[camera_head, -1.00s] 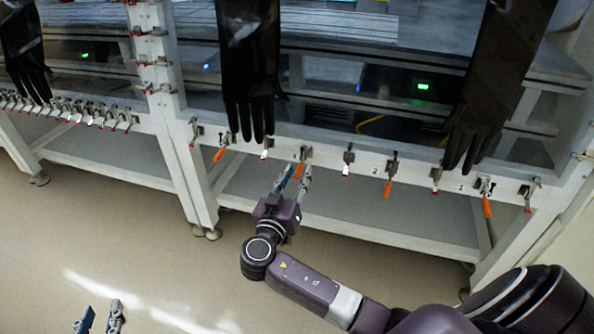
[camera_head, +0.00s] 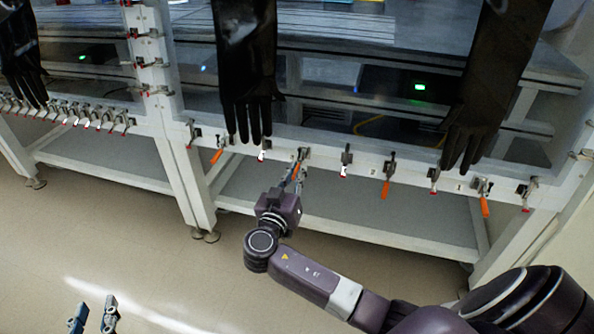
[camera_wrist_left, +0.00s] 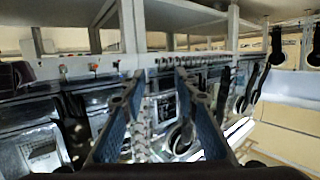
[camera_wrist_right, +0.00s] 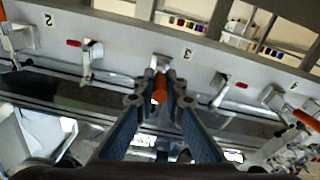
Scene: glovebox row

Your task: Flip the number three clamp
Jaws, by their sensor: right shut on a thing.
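The clamp beside the label 3 (camera_wrist_right: 188,54) sits on the front rail and has an orange handle (camera_wrist_right: 160,88) in the right wrist view. In the head view the same clamp (camera_head: 302,154) is near the middle of the rail, its handle hanging down and partly hidden by my fingers. My right gripper (camera_head: 298,176) is shut on this orange handle, and its fingertips (camera_wrist_right: 160,76) flank it in the right wrist view. My left gripper (camera_head: 93,316) is low at the left, its fingers apart and empty, also in the left wrist view (camera_wrist_left: 157,76).
Other clamps line the rail, some with orange handles (camera_head: 386,190) and some with red tips (camera_head: 344,170). Black gloves (camera_head: 248,70) hang in front of the rail, close to the clamps. A lower shelf (camera_head: 350,220) lies below. The floor at the left is clear.

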